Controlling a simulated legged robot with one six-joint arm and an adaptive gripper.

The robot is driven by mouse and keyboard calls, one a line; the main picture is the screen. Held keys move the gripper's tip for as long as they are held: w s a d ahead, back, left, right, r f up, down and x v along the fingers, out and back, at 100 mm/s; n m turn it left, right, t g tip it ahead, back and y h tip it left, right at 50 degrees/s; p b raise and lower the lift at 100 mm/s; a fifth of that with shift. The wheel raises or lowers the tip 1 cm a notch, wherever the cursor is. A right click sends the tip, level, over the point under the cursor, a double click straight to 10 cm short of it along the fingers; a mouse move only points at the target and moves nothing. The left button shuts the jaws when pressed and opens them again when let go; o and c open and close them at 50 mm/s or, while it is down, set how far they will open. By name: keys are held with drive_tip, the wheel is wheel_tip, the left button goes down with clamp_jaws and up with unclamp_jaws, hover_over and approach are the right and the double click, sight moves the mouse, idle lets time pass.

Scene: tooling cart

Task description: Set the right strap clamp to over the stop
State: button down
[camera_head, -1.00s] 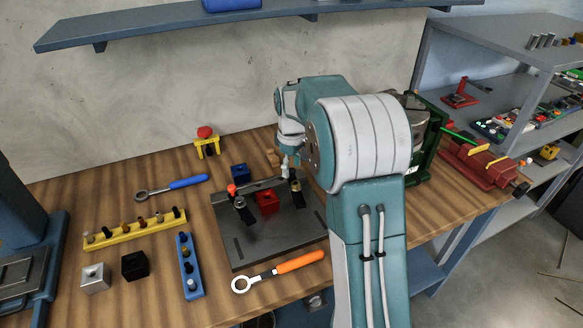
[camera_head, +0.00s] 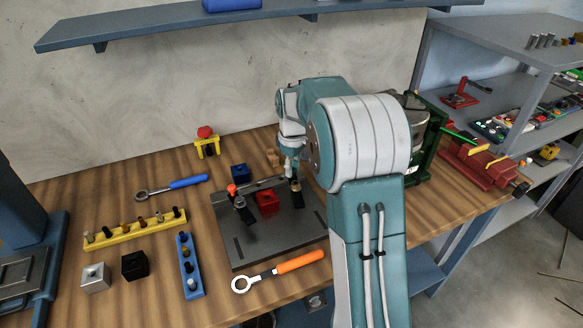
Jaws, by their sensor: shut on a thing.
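A dark grey fixture plate (camera_head: 272,238) lies on the wooden bench, with a raised stop bar along its back. A red block (camera_head: 267,203) sits on it between two strap clamps. The left strap clamp (camera_head: 243,208) is dark with an orange-red knob. The right strap clamp (camera_head: 297,196) is dark and stands at the plate's right side, partly covered by my gripper. My gripper (camera_head: 291,177) points down at the top of the right strap clamp and is shut on it. The fingertips are small and partly hidden, so the exact hold is unclear.
A blue block (camera_head: 240,172) stands behind the plate. A wrench with an orange handle (camera_head: 300,261) lies in front, and one with a blue handle (camera_head: 188,182) lies at the left. A yellow peg rail (camera_head: 135,230) and blue peg rail (camera_head: 189,266) lie left. A green-framed machine stands right.

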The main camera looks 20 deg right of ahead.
drive_tip(key=m, duration=0.2)
drive_tip(key=d+m, duration=0.1)
drive_tip(key=shift+s+d+m, duration=0.15)
drive_tip(key=shift+s+m, duration=0.15)
drive_tip(key=shift+m, duration=0.1)
drive_tip(key=m, duration=0.2)
drive_tip(key=s+d+m, duration=0.1)
drive_tip(key=shift+f+m, duration=0.1)
drive_tip(key=shift+m, duration=0.3)
drive_tip(key=m, duration=0.2)
drive_tip(key=s+d+m, duration=0.1)
drive_tip(key=m, duration=0.1)
drive_tip(key=shift+s, duration=0.2)
drive_tip(key=shift+s+m, duration=0.35)
drive_tip(key=shift+m, duration=0.6)
drive_tip(key=shift+s+m, duration=0.3)
drive_tip(key=shift+m, duration=0.65)
drive_tip(key=shift+c, duration=2.4)
unclamp_jaws()
